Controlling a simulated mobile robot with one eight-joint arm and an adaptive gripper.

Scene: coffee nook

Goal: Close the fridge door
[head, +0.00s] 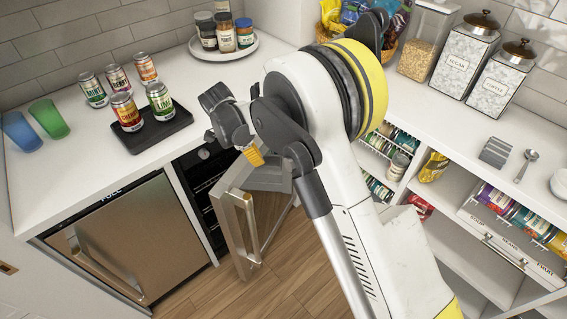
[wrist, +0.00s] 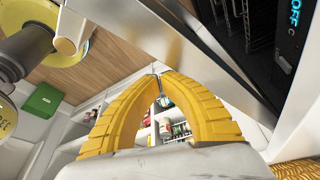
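The fridge door (head: 243,222), a steel-framed glass door with a bar handle, stands open, swung out from the dark fridge opening (head: 205,182) under the left counter. My gripper (head: 255,156) is above the top of the door, near the counter edge; only a little of its yellow fingers shows in the head view. In the wrist view, the yellow fingers of my gripper (wrist: 160,75) meet at their tips, with nothing seen held. A pale steel panel, apparently the fridge door (wrist: 190,50), runs diagonally just beyond them. I cannot tell whether they touch it. The dark fridge interior (wrist: 258,35) shows at the upper right.
A closed steel appliance (head: 130,240) stands left of the fridge. Several cans, some on a black tray (head: 150,128), and two cups stand on the counter above. Open shelves (head: 470,215) with goods are at the right. The wooden floor (head: 285,285) in front of the door is clear.

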